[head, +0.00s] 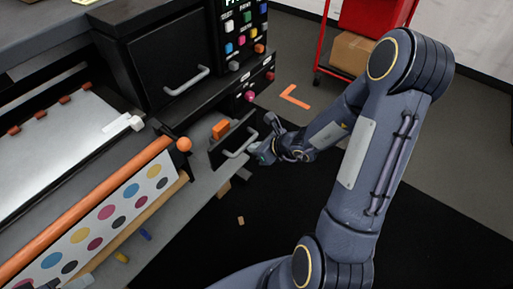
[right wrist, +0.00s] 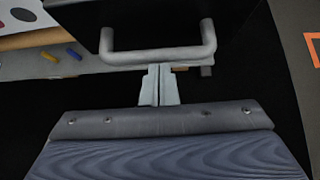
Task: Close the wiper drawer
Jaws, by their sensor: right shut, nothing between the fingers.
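The wiper drawer (head: 222,151) is a small black drawer low on the printer, below the control panel. It stands pulled out, and an orange block (head: 221,129) shows inside its open top. Its grey bar handle (head: 240,143) is on the front face. The handle also shows in the right wrist view (right wrist: 156,56), with the dark drawer front (right wrist: 160,22) behind it. My right gripper (head: 259,154) is just in front of the handle. In the right wrist view its fingers (right wrist: 158,70) are together and empty, close to the bar; I cannot tell whether they touch it. My left gripper is not in view.
A larger black door with a handle (head: 187,80) is above the drawer. An orange knob (head: 184,144) ends the roller at the left. A red cart (head: 324,50) with a cardboard box (head: 352,52) stands at the back. Small scraps lie on the black mat (head: 200,230).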

